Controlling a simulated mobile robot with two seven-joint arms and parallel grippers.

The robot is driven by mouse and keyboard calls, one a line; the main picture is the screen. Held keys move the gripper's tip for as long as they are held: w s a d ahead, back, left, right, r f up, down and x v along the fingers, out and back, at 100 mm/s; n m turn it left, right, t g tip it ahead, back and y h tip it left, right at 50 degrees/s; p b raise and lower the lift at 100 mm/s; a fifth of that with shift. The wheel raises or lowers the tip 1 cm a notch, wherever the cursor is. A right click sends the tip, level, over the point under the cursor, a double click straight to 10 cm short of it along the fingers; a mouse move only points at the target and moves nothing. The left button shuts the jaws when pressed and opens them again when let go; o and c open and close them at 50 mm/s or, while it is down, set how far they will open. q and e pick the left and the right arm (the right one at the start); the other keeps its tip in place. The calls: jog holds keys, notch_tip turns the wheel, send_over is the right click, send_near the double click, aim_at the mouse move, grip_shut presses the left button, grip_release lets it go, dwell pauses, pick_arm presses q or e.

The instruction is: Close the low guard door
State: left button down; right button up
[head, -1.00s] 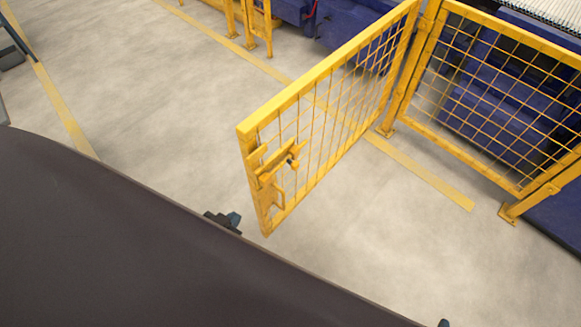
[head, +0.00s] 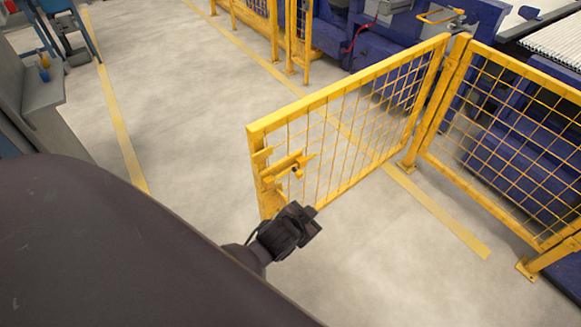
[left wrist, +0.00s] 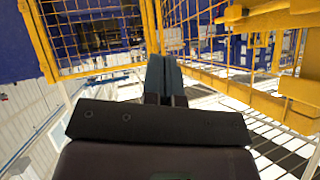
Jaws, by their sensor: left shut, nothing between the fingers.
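The low guard door (head: 350,84) is a yellow frame with wire mesh. It stands open in the head view, angled off the fence line towards me from its hinge post at the right. Its yellow latch (head: 288,167) is near the free end. My left gripper (head: 311,222) is by the door's lower free corner and hides part of it. In the left wrist view its dark fingers (left wrist: 163,76) are shut and empty, with the yellow latch parts (left wrist: 270,22) at upper right. I cannot tell whether it touches the door. My right gripper is not in view.
A fixed yellow mesh panel (head: 505,130) continues right of the hinge post. More yellow fencing (head: 260,20) stands at the back, with blue machinery (head: 345,38) behind. A yellow line (head: 440,212) runs along the floor. The pale floor left of the door is clear.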

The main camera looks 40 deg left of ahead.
pick_arm(q)
jog(key=w+d+f+m+g+y, duration=0.2)
jog(key=w+y, duration=0.2)
jog(key=w, duration=0.6)
jog(key=s+a+r+n+g+y, duration=0.2)
jog(key=a+g+y, duration=0.3)
jog(key=y, duration=0.4)
jog(key=shift+s+r+y+b, duration=0.15)
jog(key=shift+r+y+b, duration=0.25)
jog(key=shift+r, duration=0.1)
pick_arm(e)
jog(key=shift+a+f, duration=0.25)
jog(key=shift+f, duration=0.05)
